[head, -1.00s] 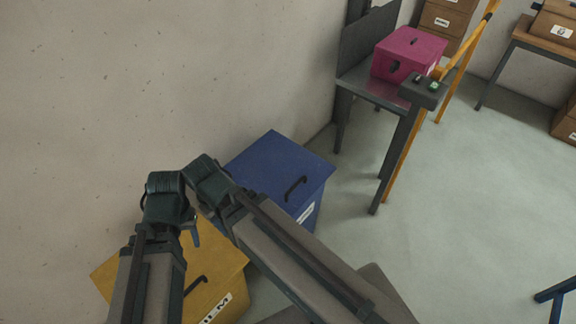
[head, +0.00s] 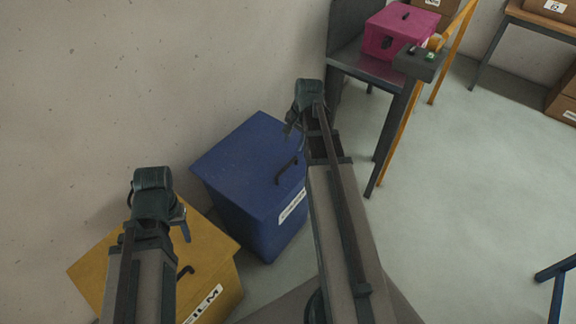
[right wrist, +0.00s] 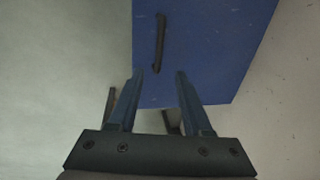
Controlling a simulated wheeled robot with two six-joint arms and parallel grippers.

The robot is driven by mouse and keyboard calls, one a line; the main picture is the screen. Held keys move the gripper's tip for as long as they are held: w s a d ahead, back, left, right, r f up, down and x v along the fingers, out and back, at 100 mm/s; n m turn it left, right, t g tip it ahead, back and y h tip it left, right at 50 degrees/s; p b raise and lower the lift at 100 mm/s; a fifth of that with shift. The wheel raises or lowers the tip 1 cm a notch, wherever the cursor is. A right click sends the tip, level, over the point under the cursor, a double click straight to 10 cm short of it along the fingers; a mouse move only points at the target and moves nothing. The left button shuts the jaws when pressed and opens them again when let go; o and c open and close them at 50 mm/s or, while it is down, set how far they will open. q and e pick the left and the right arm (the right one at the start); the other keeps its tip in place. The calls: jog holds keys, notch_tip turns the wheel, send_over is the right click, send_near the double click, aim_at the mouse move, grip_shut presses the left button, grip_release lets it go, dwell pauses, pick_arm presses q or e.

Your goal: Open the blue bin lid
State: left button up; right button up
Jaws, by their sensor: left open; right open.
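The blue bin (head: 264,215) stands on the floor against the wall, its lid (head: 243,165) shut. A dark bar handle (head: 288,169) sits on the lid near its front right edge, and a white label is on the front. In the right wrist view the handle (right wrist: 160,43) is ahead of my right gripper (right wrist: 159,74), whose two fingers are open and empty, over the edge of the lid (right wrist: 205,40). In the head view my right gripper (head: 292,125) is above the right side of the lid. My left gripper (head: 184,225) is open above the yellow bin, apart from the blue one.
A yellow bin (head: 215,244) with a dark handle stands left of the blue bin, close to it. A grey table (head: 372,69) with a pink box (head: 400,30) stands behind on the right. The floor (head: 455,190) on the right is open.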

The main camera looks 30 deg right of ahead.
aim_at(287, 165)
pick_arm(q)
jog(key=shift+f, duration=0.15)
pick_arm(e)
jog(key=shift+d+f, duration=0.15)
pick_arm(q)
notch_tip(287, 165, down, 13)
jog(key=b, duration=1.3)
jog(key=shift+f+b, duration=0.2)
jog(key=shift+b, duration=0.1)
pick_arm(e)
jog(key=f, duration=0.4)
jog(key=w+f, duration=0.1)
jog(key=f, duration=0.4)
jog(key=w+a+f, duration=0.1)
jog(key=f, duration=0.3)
jog(key=shift+w+f, duration=0.2)
pick_arm(q)
jog(key=shift+r, duration=0.1)
pick_arm(e)
grip_shut()
jog(key=shift+r, duration=0.1)
